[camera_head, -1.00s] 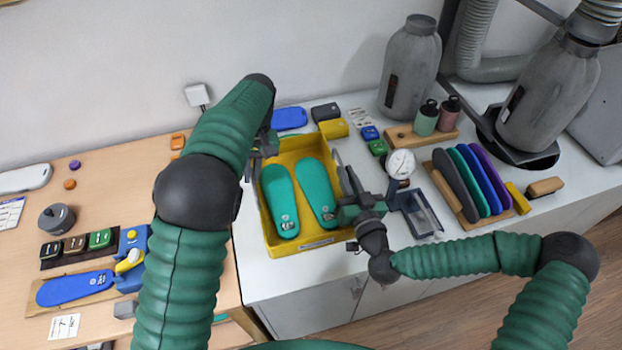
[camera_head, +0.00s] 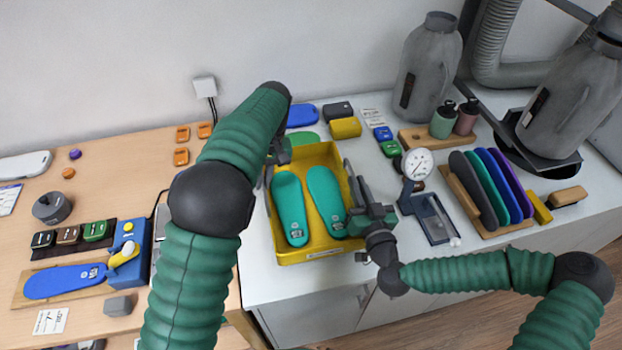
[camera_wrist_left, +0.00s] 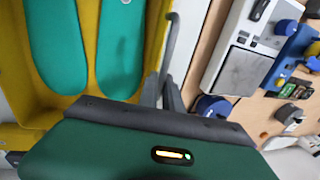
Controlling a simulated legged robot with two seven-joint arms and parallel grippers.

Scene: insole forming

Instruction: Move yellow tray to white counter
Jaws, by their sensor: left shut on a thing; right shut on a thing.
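The yellow tray (camera_head: 312,257) is over the white counter (camera_head: 265,284), near its left part, with two teal insoles (camera_head: 290,210) (camera_head: 326,200) lying inside. I cannot tell whether its bottom touches the counter. My left gripper (camera_head: 271,168) is shut on the tray's left side, partly hidden by my forearm. My right gripper (camera_head: 358,200) is shut on the tray's right side.
A dial gauge (camera_head: 417,165) stands close right of the tray, beside a rack of coloured insoles (camera_head: 488,190). The wooden table (camera_head: 100,190) adjoins on the left.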

